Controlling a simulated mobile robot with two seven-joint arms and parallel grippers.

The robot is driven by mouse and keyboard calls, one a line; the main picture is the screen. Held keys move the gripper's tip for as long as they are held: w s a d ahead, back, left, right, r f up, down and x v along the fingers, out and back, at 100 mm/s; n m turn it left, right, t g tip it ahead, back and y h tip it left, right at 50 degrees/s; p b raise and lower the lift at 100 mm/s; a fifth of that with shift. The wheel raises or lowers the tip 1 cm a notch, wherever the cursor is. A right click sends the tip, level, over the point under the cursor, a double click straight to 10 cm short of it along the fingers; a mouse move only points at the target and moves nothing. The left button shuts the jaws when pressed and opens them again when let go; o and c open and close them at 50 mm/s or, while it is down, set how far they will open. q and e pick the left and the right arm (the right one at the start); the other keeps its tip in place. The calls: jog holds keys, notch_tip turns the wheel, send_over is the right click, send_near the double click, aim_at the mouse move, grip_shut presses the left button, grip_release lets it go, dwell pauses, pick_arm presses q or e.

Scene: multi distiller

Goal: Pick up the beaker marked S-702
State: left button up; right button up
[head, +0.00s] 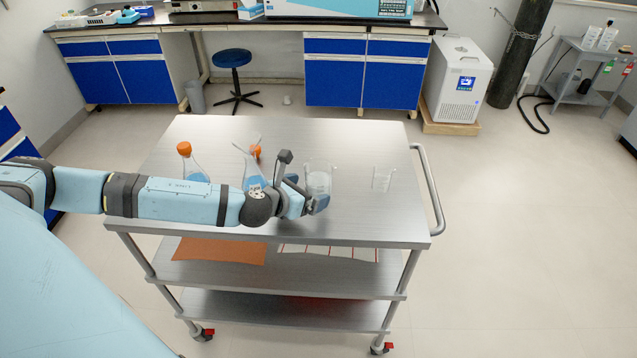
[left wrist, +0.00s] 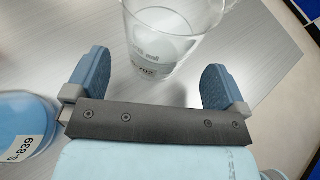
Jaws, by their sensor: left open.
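A clear glass beaker (head: 321,176) stands upright on the top of the metal cart (head: 250,130), right at my left gripper (head: 311,196). In the left wrist view the same beaker (left wrist: 160,40) carries a label that partly reads 702. My left gripper (left wrist: 158,84) is open there, one finger on each side of the beaker's lower part. Whether a finger touches the glass I cannot tell. The gripper and arm hide part of the beaker's base in the head view. My right gripper is not in view.
A smaller beaker (head: 382,179) stands to the right. Two flasks with blue liquid and orange caps stand to the left, one (head: 194,170) apart and one (head: 251,176) behind my arm. A labelled vessel of blue liquid (left wrist: 25,125) is left of the gripper. The cart's back right is clear.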

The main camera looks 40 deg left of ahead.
aim_at(309, 189)
pick_arm(q)
jog(key=x, duration=0.3)
jog(key=shift+w+a, duration=0.1)
jog(key=shift+w, duration=0.1)
jog(key=shift+c, duration=0.5)
jog(key=c, duration=1)
jog(key=shift+c, duration=0.2)
jog(key=shift+r, duration=0.15)
